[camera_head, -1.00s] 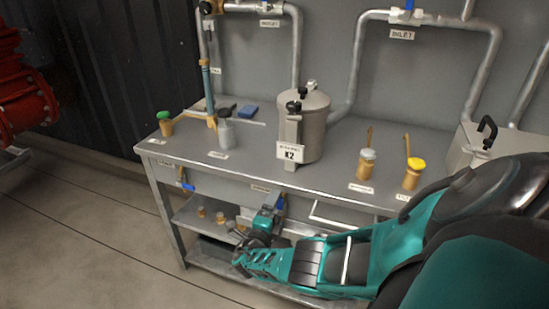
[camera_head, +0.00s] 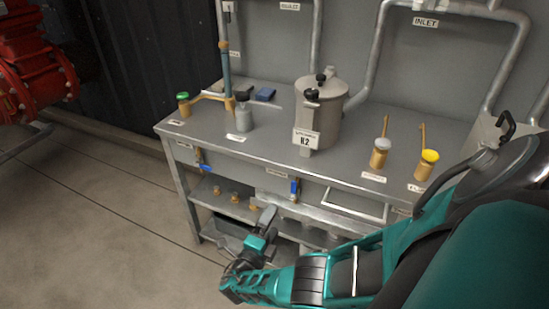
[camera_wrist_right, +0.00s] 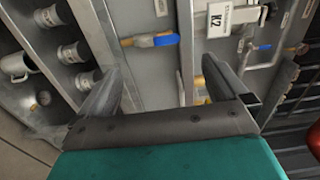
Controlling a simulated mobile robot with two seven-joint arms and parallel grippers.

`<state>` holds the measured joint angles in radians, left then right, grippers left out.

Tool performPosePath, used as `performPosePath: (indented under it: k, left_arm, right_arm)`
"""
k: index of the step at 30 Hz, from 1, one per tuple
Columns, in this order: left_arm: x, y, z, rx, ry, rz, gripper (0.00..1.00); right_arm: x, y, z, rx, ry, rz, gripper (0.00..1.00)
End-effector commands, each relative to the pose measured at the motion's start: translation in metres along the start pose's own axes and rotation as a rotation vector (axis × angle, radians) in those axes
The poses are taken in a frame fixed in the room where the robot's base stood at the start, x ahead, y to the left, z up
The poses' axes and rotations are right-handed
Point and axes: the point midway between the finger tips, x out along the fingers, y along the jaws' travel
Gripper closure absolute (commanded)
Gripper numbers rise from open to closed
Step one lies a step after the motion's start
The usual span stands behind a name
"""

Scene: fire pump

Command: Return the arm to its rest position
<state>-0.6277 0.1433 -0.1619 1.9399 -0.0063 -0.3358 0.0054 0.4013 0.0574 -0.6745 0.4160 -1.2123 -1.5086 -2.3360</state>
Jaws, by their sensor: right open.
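My right arm, teal and black, comes in from the right in the head view and bends at the lower middle. Its right gripper (camera_head: 267,216) is small there, in front of the bench's lower shelf. In the right wrist view the two grey fingers of the right gripper (camera_wrist_right: 168,82) stand wide apart with nothing between them. A blue-handled valve (camera_wrist_right: 152,41) shows beyond the fingers, apart from them. My left gripper is in neither view.
The grey metal bench (camera_head: 262,157) carries a K2-labelled pot (camera_head: 324,118), a grey bottle (camera_head: 243,117), and yellow-capped (camera_head: 428,159) and white-capped (camera_head: 380,155) fittings. Red pump machinery (camera_head: 28,65) stands at left. The floor (camera_head: 100,230) left of the bench is clear.

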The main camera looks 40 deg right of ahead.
Motion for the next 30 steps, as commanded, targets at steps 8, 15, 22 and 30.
performPosePath:
  k: [8,15,22,30]
  left_arm:
    - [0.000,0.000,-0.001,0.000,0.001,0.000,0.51]
    - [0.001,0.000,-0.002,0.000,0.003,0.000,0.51]
    - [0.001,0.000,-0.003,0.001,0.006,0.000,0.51]
    - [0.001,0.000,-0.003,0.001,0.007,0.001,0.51]
  right_arm:
    - [-0.001,0.000,0.000,0.001,0.000,0.000,0.00]
    - [0.000,0.000,0.000,0.001,0.000,0.001,0.00]
    - [-0.024,0.042,-0.015,0.238,0.028,0.201,0.00]
    - [-0.119,0.126,-0.046,1.098,0.382,0.760,0.00]
